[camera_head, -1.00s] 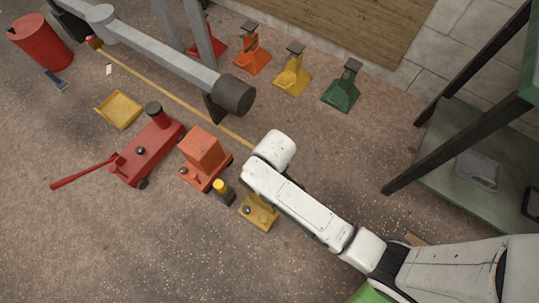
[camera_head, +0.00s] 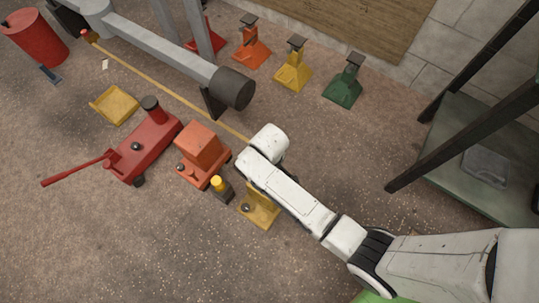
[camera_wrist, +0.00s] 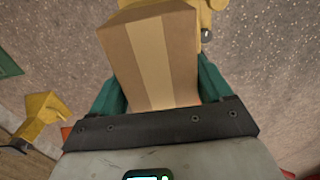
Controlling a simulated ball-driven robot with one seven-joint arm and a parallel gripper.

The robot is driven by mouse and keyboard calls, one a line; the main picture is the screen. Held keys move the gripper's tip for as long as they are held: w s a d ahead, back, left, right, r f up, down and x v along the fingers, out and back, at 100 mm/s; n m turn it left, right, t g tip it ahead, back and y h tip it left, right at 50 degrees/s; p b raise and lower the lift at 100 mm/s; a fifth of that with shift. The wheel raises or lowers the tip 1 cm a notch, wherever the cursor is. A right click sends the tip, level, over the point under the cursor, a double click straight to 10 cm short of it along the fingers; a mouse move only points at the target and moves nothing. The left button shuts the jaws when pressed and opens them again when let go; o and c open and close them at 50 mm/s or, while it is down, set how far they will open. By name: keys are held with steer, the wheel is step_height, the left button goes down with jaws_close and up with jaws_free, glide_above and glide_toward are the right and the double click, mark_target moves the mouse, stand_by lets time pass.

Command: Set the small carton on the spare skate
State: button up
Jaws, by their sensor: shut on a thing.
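The small carton (camera_wrist: 150,60) is brown with a paler tape strip, and it fills the top middle of the wrist view. My gripper (camera_wrist: 160,85) is shut on it, with a green finger on each side. In the head view my white arm hides the gripper and the carton. A yellow skate (camera_head: 262,208) with a dark round knob stands on the floor beside my arm, partly covered by it. Yellow with a similar knob shows just past the carton in the wrist view (camera_wrist: 207,18). The gap between carton and skate cannot be judged.
An orange skate bearing an orange block (camera_head: 200,145) and a dark, yellow-topped bottle jack (camera_head: 222,188) stand left of the yellow skate. A red floor jack (camera_head: 145,148) and yellow tray (camera_head: 113,105) lie farther left. Coloured stands (camera_head: 293,68) and a heavy grey axle (camera_head: 160,55) are behind.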

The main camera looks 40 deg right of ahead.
steer(key=shift+f, duration=0.1)
steer(key=o, duration=1.7)
step_height(320, 180, up, 12)
steer(key=p, duration=0.5)
steer(key=s+d+r+m, duration=0.1)
steer(key=s+d+r, duration=0.1)
steer(key=s, duration=0.3)
steer(key=s+d+r+m, duration=0.1)
steer(key=s+d+r, duration=0.2)
steer(key=s, duration=0.3)
steer(key=s+d+r+m+t, duration=0.1)
steer(key=s+d+r+m, duration=0.1)
steer(key=s, duration=0.3)
steer(key=shift+s+d+r, duration=0.25)
steer(key=shift+d+r, duration=0.1)
steer(key=shift+d, duration=0.05)
